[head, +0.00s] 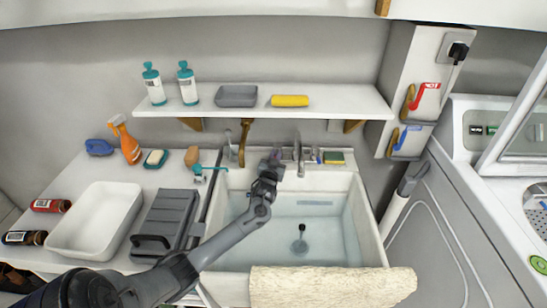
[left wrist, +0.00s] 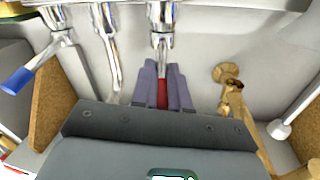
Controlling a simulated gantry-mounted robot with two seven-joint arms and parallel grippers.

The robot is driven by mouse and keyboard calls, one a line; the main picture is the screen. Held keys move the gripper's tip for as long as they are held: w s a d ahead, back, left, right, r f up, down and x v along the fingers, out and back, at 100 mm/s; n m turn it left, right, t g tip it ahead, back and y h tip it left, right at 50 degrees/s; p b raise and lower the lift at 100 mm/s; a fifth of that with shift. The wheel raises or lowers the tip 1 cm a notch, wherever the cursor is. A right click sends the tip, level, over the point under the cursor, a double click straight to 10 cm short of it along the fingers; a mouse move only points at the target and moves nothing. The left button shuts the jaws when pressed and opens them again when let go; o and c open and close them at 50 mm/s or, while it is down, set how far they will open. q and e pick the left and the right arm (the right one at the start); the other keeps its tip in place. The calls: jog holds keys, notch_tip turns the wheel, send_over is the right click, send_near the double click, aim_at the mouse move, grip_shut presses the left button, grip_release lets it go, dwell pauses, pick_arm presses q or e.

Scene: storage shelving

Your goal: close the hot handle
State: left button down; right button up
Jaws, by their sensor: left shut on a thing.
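The hot handle (left wrist: 162,94) is a small red-tipped lever under a chrome tap body. My left gripper (left wrist: 163,100) is shut on it, with a grey-purple finger on either side. In the head view my left gripper (head: 271,160) reaches over the sink to its back edge, left of the chrome spout (head: 298,155), and hides the red lever. A chrome lever with a blue grip (left wrist: 17,80) shows at the left of the left wrist view, apart from my gripper. My right gripper is not in view.
The sink basin (head: 345,215) below my arm holds water. A white shelf (head: 340,103) with bottles hangs above the taps. A brass fitting (left wrist: 236,105) stands beside my gripper. A grey case (head: 165,221) and white tray (head: 97,221) lie left of the sink.

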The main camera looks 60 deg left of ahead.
pick_arm(q)
jog(key=shift+w+d+n+g+y, duration=0.2)
jog(key=shift+n+g+y, duration=0.2)
jog(key=shift+g, duration=0.1)
jog(key=shift+w+d+n+g+y, duration=0.15)
jog(key=shift+w+n+g+y, duration=0.05)
jog(key=shift+n+g+y, duration=0.25)
jog(key=shift+a, duration=0.1)
jog(key=c, duration=1.1)
grip_release()
